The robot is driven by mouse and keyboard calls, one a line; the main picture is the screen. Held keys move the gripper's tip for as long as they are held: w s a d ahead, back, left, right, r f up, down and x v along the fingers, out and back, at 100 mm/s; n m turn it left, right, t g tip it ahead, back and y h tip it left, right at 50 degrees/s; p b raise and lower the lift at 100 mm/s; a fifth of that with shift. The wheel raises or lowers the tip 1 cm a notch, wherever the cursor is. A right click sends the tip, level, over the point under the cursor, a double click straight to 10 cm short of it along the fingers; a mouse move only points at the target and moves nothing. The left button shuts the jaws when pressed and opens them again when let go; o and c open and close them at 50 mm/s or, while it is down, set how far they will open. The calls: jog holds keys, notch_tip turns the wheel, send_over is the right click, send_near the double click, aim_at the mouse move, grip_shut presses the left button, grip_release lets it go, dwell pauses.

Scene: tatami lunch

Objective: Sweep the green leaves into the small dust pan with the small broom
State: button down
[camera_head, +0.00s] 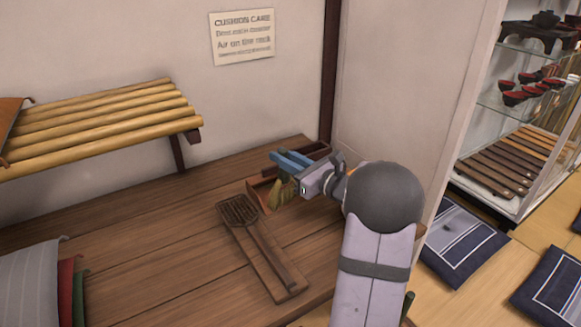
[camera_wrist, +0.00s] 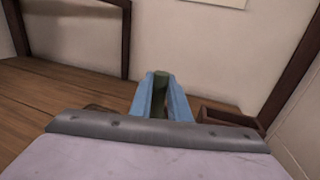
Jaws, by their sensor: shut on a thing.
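My gripper (camera_head: 290,162), with blue fingers, is over the far right part of the wooden bench. It is shut on a dark green thing (camera_wrist: 160,80), seen upright between the fingers in the wrist view. In the head view, a yellow-green shape (camera_head: 284,192) shows just below the fingers; I cannot tell if it is leaves or part of the held thing. A brown wooden tool with a slotted head (camera_head: 240,211) and a long flat base lies on the bench, left of my gripper. I cannot make out a clear broom or dust pan.
A reddish-brown wooden box (camera_head: 318,150) stands behind my gripper; it also shows in the wrist view (camera_wrist: 230,117). A slatted rack (camera_head: 100,122) overhangs the bench at left. Folded cushions (camera_head: 28,285) are at front left. The bench's middle left is clear.

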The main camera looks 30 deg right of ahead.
jog(key=r, duration=0.5)
jog(key=shift+w+p, duration=0.2)
jog(key=shift+p, duration=0.15)
jog(key=shift+s+r, duration=0.85)
jog(key=shift+r, duration=0.2)
